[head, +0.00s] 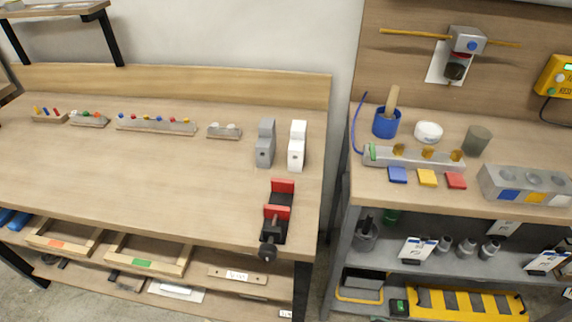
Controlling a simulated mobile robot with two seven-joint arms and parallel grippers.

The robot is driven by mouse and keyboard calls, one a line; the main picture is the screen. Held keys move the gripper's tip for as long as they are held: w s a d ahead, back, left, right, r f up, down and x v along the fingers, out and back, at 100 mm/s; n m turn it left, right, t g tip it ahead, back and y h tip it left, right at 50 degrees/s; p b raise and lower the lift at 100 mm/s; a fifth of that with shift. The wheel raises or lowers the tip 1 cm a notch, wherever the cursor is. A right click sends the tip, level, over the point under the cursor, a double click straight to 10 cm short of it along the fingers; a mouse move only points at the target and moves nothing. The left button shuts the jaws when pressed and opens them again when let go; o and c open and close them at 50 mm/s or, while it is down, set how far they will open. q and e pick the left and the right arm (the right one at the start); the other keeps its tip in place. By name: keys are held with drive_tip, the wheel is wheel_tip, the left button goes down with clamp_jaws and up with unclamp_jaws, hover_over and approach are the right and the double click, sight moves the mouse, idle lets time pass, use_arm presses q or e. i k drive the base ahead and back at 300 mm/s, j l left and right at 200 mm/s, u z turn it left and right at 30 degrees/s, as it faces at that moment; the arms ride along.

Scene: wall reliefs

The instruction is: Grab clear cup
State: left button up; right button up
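A small grey-green cup-like cylinder (478,140) stands upright on the right workbench (520,140), towards the back. It may be the clear cup, but I cannot tell for sure that it is see-through. Nothing touches it. Neither of my grippers is in view.
Left of the cylinder are a white round dish (428,132) and a blue mortar with a pestle (386,122). In front are a grey rail (413,160), coloured tiles (427,178) and a grey block (525,184). A vise (276,212) is on the left bench.

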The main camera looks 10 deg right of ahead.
sight(477, 138)
drive_tip(key=z, duration=1.4)
drive_tip(key=l+u, duration=0.1)
drive_tip(key=u, duration=0.65)
drive_tip(key=i+l+u, duration=0.1)
drive_tip(key=l+u, duration=0.9)
drive_tip(key=l, duration=0.75)
